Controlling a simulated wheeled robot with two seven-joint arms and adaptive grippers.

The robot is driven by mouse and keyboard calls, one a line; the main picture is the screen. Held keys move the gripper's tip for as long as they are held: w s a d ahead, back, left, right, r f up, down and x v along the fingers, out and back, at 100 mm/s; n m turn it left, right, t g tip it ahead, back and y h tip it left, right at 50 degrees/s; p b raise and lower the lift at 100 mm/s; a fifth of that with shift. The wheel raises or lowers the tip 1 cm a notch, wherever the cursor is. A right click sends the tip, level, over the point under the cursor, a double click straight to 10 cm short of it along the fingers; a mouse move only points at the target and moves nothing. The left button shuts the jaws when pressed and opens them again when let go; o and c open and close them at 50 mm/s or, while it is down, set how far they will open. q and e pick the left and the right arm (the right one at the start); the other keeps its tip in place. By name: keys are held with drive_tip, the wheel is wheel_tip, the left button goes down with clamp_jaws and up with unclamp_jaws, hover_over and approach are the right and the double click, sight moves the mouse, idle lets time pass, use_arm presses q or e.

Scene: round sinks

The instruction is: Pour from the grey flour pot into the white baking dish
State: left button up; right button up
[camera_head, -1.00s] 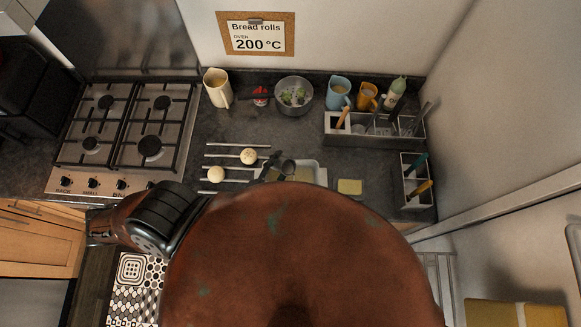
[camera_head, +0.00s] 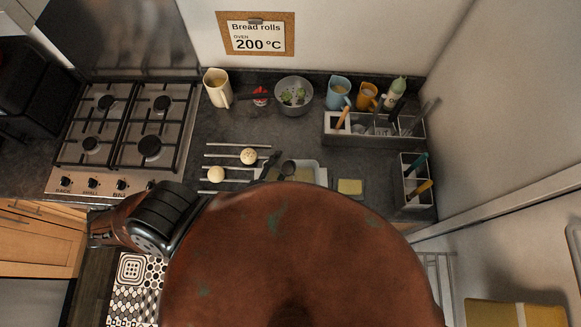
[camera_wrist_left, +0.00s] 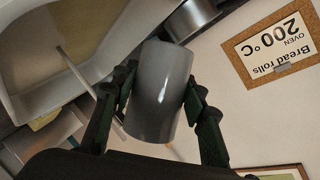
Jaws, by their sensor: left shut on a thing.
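The grey flour pot (camera_wrist_left: 160,90) is between the two dark fingers of my left gripper (camera_wrist_left: 155,105) in the left wrist view, and the gripper is shut on it. The white baking dish (camera_wrist_left: 45,100) is at the upper left of that view, beside the pot. In the head view the dish (camera_head: 319,174) shows only its far part; my reddish-brown body hides the rest. The dark fingers of my left gripper (camera_head: 278,168) are at the dish's left part there, and I cannot make out the pot. Any flour flow cannot be told. My right gripper is not in view.
Two round rolls (camera_head: 248,157) lie on rack bars left of the dish. A yellow block (camera_head: 350,187) is right of it. A grey bowl (camera_head: 294,96), a cream jug (camera_head: 217,88), a blue jug (camera_head: 338,92) and a utensil tray (camera_head: 375,138) stand behind. A hob (camera_head: 128,125) is at left.

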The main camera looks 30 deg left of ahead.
use_arm(q)
drive_tip(key=shift+r+n+h, duration=0.3)
drive_tip(key=shift+r+n, duration=0.05)
drive_tip(key=shift+n, duration=0.15)
drive_tip(key=shift+w+a+n+g+h, duration=0.1)
drive_tip(key=shift+a+n+g+h, duration=0.25)
drive_tip(key=shift+n, duration=0.25)
drive_tip(key=shift+w+a+f+n+g+h, duration=0.15)
drive_tip(key=shift+a+n+g+h, duration=0.1)
drive_tip(key=shift+a+n+h, duration=0.25)
drive_tip(key=shift+w+a+f+n+g+h, duration=0.15)
drive_tip(key=shift+a+n+h, duration=0.1)
drive_tip(key=shift+a+n, duration=0.25)
drive_tip(key=shift+w+a+n+g+h, duration=0.15)
drive_tip(key=shift+a+n+h, duration=0.1)
drive_tip(key=shift+n, duration=0.35)
drive_tip(key=shift+a+r+n+h, duration=0.35)
drive_tip(key=shift+r+n+h, duration=0.15)
drive_tip(key=shift+n, duration=0.2)
